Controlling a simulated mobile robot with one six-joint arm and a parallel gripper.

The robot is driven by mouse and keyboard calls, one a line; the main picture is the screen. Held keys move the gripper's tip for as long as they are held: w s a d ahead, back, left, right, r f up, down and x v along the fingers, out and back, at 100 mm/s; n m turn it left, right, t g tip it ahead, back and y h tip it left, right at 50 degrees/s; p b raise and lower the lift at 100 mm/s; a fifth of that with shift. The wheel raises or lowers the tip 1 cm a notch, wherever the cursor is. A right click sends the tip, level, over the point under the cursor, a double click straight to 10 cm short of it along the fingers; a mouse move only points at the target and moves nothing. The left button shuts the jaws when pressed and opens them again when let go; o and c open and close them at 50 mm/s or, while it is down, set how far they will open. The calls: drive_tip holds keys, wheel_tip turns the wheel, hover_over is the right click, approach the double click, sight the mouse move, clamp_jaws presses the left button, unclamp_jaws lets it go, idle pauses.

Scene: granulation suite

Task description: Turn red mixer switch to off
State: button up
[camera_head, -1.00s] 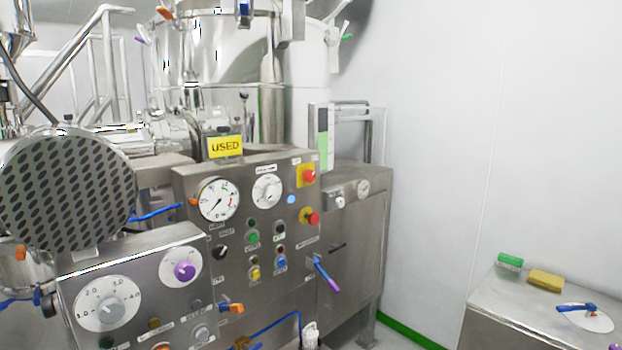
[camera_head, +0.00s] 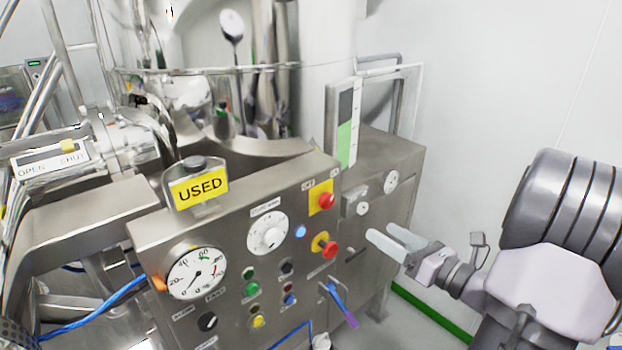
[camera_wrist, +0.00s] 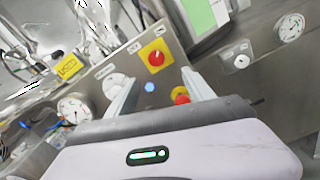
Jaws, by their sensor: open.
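A red rotary switch (camera_head: 327,201) on a yellow square plate sits at the upper right of the steel control panel. Below it is a second red knob (camera_head: 330,249) on a yellow base. My gripper (camera_head: 390,240) is open and empty, to the right of the lower red knob in the head view and apart from the panel. In the wrist view its fingers (camera_wrist: 160,95) point toward the panel with the upper switch beyond and between them.
The panel carries a white dial (camera_head: 268,234), a pressure gauge (camera_head: 197,272), several push buttons and a blue-purple lever (camera_head: 341,303) that sticks out. A yellow USED sign (camera_head: 201,188) stands on top. A green-and-grey display (camera_head: 346,122) rises behind the panel's right end.

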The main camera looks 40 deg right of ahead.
sight(329, 202)
drive_tip(key=w, duration=0.5)
drive_tip(key=w+a, duration=0.1)
drive_tip(key=w, duration=0.5)
drive_tip(key=w+a, duration=0.1)
drive_tip(key=w, duration=0.4)
drive_tip(key=shift+w+a+p, duration=0.15)
drive_tip(key=shift+w+p, duration=0.05)
drive_tip(key=shift+p, duration=0.2)
drive_tip(key=shift+s, duration=0.1)
clamp_jaws()
